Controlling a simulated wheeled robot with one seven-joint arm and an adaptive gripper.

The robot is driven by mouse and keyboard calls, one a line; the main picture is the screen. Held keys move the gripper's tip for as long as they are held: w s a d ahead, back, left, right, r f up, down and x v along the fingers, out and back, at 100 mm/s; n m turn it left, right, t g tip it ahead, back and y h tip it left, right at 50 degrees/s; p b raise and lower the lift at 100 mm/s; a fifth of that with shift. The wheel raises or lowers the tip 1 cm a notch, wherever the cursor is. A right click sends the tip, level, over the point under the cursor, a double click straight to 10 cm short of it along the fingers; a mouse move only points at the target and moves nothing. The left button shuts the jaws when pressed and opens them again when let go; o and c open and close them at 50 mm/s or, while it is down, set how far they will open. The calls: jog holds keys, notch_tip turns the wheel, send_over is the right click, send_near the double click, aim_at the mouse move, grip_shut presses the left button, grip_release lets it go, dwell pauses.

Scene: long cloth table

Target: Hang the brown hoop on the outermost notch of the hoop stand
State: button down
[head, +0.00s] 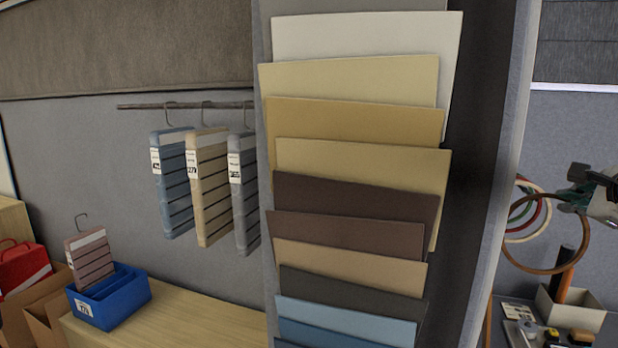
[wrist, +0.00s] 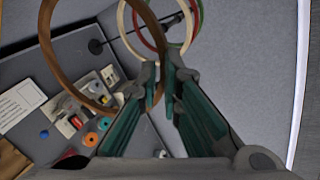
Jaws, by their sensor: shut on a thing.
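The brown hoop (head: 586,243) hangs from my gripper (head: 574,198) at the right edge of the head view. In the wrist view, the brown hoop (wrist: 47,38) is a large ring at the left, and its rim runs to the fingertips of my gripper (wrist: 160,82), which is shut on it. The hoop stand shows as a dark rod (wrist: 172,20) with a dark end (wrist: 95,46) in the wrist view. White, green and red hoops (wrist: 197,14) are around the rod. Notches are too small to tell. The brown hoop overlaps the other hoops in the head view.
A pale open box (head: 575,312) stands below the hoop, with small items on the grey surface (wrist: 45,152) beside it. A panel of coloured folders (head: 355,190) fills the middle of the head view. Hanging blocks (head: 208,190) and a blue bin (head: 118,297) are at the left.

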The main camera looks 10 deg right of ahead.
jog(key=shift+w+d+f+b, duration=0.15)
jog(key=shift+w+d+f, duration=0.1)
jog(key=shift+w+d, duration=0.8)
jog(key=shift+w+d+f+b, duration=0.1)
jog(key=shift+w+d+f, duration=0.3)
jog(key=shift+w, duration=1.1)
jog(key=shift+w+d+f+b, duration=0.1)
jog(key=shift+w+d+b, duration=0.05)
jog(key=shift+w+d, duration=0.95)
jog(key=shift+w+a, duration=0.2)
jog(key=c, duration=1.7)
grip_release()
jog(key=shift+s, duration=0.1)
